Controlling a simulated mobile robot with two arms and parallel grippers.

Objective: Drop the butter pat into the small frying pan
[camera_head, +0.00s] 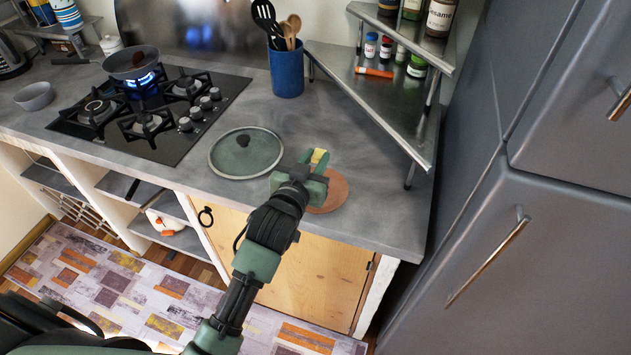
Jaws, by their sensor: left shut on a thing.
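My left gripper (316,161) is over the right part of the counter, seen from behind. It is shut on the butter pat (318,158), a small yellow piece that shows between its green fingers. The gripper is above or at a round terracotta-coloured board (333,192), which it partly covers; I cannot tell the height. The small frying pan (132,63) sits at the back left burner of the hob, with a blue flame under it and its dark handle pointing left. My right gripper is not in view.
A glass lid (246,152) lies on the counter left of the gripper. A blue utensil holder (287,74) stands behind, and a metal corner shelf (385,95) with jars is at right. The black hob (170,146) has several burners. A grey bowl (34,96) is far left.

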